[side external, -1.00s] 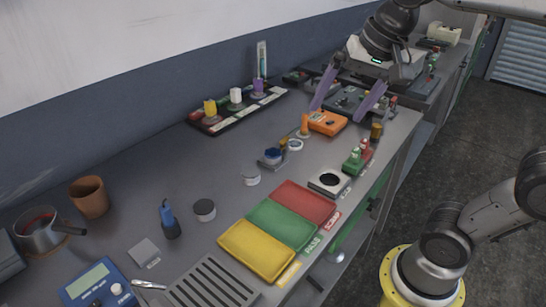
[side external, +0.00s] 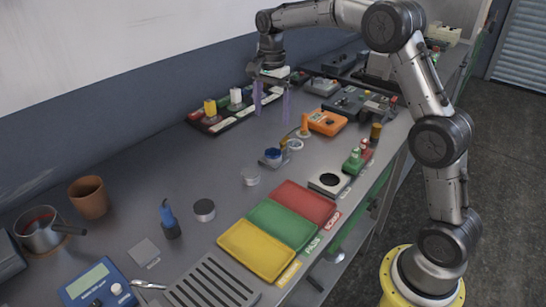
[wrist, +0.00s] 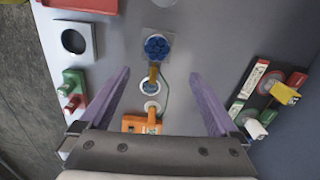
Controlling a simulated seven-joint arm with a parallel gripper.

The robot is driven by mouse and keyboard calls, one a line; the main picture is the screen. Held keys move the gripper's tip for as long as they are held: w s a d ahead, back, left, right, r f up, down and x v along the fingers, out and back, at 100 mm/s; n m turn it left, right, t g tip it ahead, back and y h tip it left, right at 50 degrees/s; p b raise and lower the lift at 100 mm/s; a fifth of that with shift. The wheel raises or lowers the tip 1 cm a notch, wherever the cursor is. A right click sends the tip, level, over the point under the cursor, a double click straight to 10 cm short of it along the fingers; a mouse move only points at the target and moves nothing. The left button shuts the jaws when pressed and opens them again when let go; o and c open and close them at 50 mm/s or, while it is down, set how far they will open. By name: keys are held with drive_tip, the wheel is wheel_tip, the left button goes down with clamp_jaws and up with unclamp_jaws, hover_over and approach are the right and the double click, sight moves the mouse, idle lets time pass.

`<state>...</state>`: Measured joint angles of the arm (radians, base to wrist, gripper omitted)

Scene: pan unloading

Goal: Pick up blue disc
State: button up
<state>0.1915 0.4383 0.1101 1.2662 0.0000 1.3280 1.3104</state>
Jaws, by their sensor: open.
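The blue disc (side external: 273,154) sits on a small grey plate (side external: 264,163) in the middle of the bench. In the wrist view the blue disc (wrist: 157,47) has a lobed outline and lies ahead of the fingertips, roughly centred between them. My gripper (side external: 272,114) is open and empty, with its two purple fingers pointing down above the bench, behind the disc. The fingers also show in the wrist view (wrist: 160,74), spread wide apart. Nothing hides the disc.
An orange meter (side external: 327,122), a white ring (side external: 295,145) and a brass-coloured post lie close to the disc. A rack with coloured spools (side external: 215,125) stands by the wall. Red, green and yellow trays (side external: 255,250) lie in front.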

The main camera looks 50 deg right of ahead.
hover_over(273, 152)
drive_tip(key=f, duration=0.7)
drive_tip(key=shift+w, duration=0.2)
drive_tip(key=f, duration=0.4)
drive_tip(key=shift+s+a+f, duration=0.1)
drive_tip(key=shift+s+f, duration=0.05)
drive_tip(key=shift+s, duration=0.15)
drive_tip(key=shift+f, duration=0.65)
drive_tip(key=c, duration=1.5)
drive_tip(key=shift+w+r, duration=0.1)
